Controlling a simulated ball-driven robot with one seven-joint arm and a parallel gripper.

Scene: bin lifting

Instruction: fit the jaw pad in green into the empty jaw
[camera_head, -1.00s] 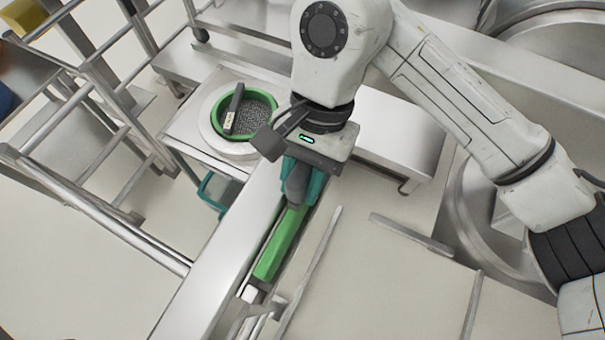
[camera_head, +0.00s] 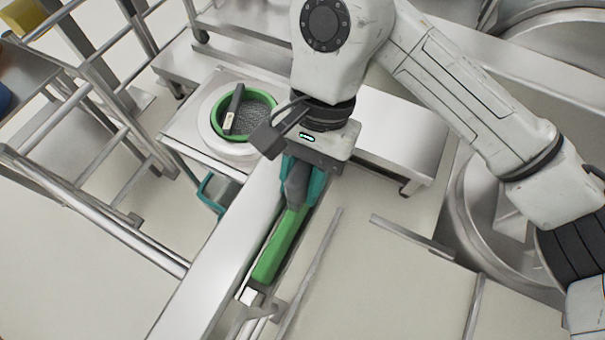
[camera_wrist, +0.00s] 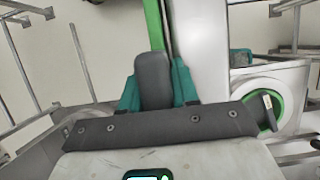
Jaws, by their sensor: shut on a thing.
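The green jaw pad (camera_head: 278,245) is a long bar that runs down and left from my gripper (camera_head: 296,192), beside a wide pale steel beam (camera_head: 215,265). My gripper has teal fingers and a dark grey pad, and is shut on the upper end of the bar. Its fingers hide that end. In the wrist view the green bar (camera_wrist: 153,25) runs up from behind the dark pad between the teal fingers (camera_wrist: 153,85). A small white block (camera_head: 251,296) sits just below the bar's lower end. I cannot tell clearly which part is the empty jaw.
A green-rimmed round sieve (camera_head: 270,100) with a dark, labelled bar across it stands on a steel table at upper left. Metal railings (camera_head: 100,215) stand at left. Thin rails (camera_head: 310,270) run right of the bar. Large steel vessels stand at right.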

